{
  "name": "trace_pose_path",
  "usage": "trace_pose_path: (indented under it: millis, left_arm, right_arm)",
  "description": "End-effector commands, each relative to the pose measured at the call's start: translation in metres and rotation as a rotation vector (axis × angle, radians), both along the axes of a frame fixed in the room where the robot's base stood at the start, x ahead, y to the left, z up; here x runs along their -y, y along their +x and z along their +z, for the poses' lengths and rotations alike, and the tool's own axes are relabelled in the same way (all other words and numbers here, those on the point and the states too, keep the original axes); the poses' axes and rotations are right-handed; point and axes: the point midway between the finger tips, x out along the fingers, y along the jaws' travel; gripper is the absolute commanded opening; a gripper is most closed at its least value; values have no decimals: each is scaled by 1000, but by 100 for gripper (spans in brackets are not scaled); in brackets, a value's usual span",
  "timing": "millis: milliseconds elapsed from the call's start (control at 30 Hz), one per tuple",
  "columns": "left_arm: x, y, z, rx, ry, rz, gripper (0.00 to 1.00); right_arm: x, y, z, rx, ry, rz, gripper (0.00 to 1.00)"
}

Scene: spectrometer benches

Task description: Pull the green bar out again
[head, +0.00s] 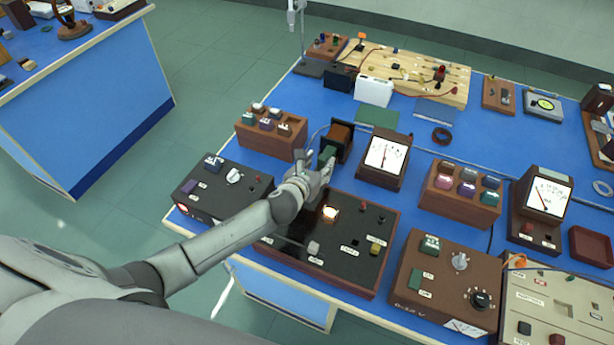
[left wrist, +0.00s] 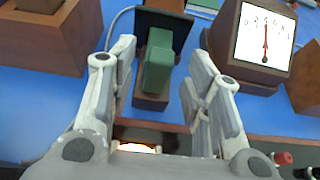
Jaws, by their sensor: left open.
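The green bar (head: 327,154) sticks out toward me from the brown coil block (head: 340,135) with its dark frame. In the left wrist view the green bar (left wrist: 158,62) stands between my fingers, with a gap on both sides. Its far end is hidden in the dark frame (left wrist: 176,20). My left gripper (head: 314,167) is open in front of the coil block, its fingers (left wrist: 161,72) pointing at it. My right gripper is in neither view.
A dial meter (head: 384,160) stands close right of the coil block, and a wooden block holding small pieces (head: 270,133) stands left. A dark panel with a lit lamp (head: 335,245) lies below my left gripper. A green plate (head: 377,117) lies behind.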

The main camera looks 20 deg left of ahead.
Motion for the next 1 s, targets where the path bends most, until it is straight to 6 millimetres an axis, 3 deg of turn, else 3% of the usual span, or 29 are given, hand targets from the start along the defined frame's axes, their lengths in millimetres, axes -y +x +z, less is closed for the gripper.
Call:
trace_pose_path:
  millis: [400,600,1000]
  left_arm:
    - [-2,-62,24,-3,2,-2,45]
    - [-3,-84,33,-3,2,-1,45]
    - [-3,-94,38,-2,0,1,45]
  right_arm:
    - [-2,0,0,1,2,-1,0]
    - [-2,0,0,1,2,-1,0]
    - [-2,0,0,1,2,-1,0]
